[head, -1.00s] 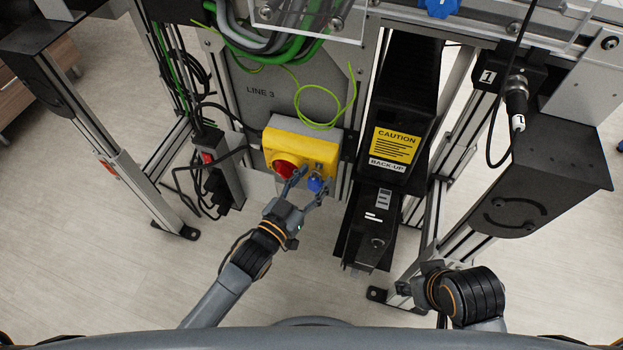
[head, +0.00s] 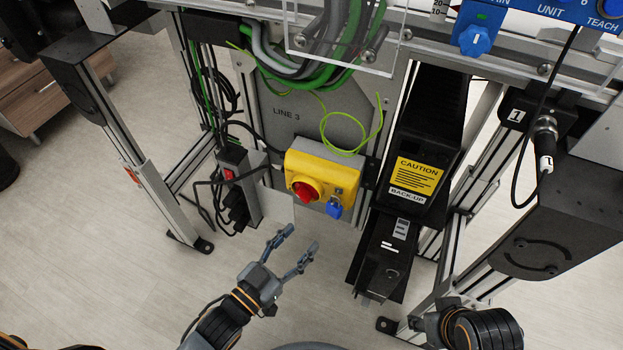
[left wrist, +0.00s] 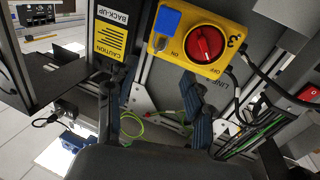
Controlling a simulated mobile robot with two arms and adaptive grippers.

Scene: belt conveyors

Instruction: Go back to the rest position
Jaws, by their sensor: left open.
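My left gripper (head: 298,250) is open and empty in the head view, below and apart from the yellow switch box. In the left wrist view its two fingers (left wrist: 153,113) stand wide apart with nothing between them. The yellow switch box (head: 344,170) has a red rotary knob (head: 305,192) and a blue padlock-like part (head: 334,208) on its front. The box also shows in the left wrist view (left wrist: 180,50), with the red knob (left wrist: 205,43) beside the blue part (left wrist: 167,20). Of my right arm, only a dark link shows at the bottom right; its gripper cannot be made out.
A black back-up unit (head: 425,155) with a caution label stands right of the box. A power strip (head: 238,190) with black cables is at its left. Conveyor frame legs (head: 165,205) flank the space. The floor (head: 120,270) in front is clear.

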